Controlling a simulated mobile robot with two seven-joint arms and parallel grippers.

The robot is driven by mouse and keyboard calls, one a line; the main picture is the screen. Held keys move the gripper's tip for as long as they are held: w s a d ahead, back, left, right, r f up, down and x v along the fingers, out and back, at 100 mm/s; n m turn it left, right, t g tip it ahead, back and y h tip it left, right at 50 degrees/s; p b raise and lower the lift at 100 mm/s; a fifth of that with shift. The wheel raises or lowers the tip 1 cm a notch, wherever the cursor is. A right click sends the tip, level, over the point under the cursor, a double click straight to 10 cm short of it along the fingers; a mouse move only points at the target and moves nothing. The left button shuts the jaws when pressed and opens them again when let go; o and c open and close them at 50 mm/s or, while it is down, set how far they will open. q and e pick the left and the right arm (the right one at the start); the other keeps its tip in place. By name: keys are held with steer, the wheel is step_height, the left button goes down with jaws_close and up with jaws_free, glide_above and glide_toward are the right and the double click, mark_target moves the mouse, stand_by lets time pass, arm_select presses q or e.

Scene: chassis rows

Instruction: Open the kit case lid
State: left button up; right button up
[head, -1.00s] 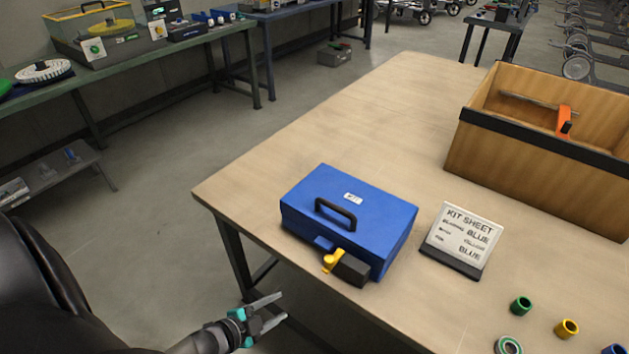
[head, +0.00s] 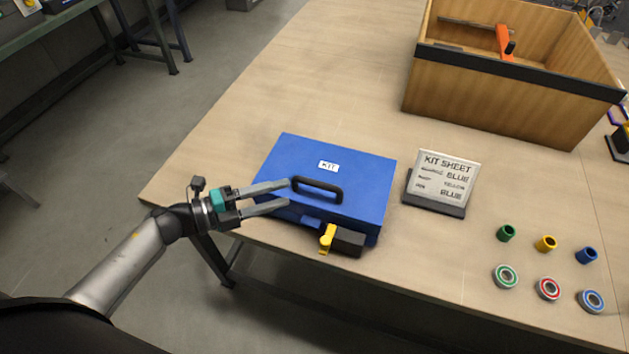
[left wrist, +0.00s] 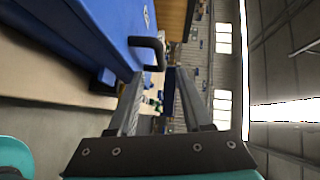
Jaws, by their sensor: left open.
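The blue kit case (head: 345,170) stands shut on the table, with a white KIT label and a black handle (head: 318,188) on it. A yellow latch (head: 327,238) and a black block (head: 349,241) are at its front. My left gripper (head: 288,193) is open, its two fingers pointing at the handle from the left, over the case's left front part. In the left wrist view the handle (left wrist: 150,50) is just ahead of the open fingers (left wrist: 158,75), and the blue case (left wrist: 85,40) is at the upper left. I cannot tell whether the fingers touch anything. My right gripper is not in view.
The kit sheet stand (head: 441,182) is right of the case. A wooden box (head: 490,98) with an orange-handled tool stands behind it. Several coloured sleeves and ring bearings (head: 548,288) lie at the right front. The table (head: 270,110) behind the case is clear.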

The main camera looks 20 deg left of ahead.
mark_target(311, 185)
arm_select(q)
steer(key=x, duration=0.9)
steer(key=shift+a, duration=0.1)
steer(key=shift+c, duration=0.4)
jaws_close()
stand_by(0.7)
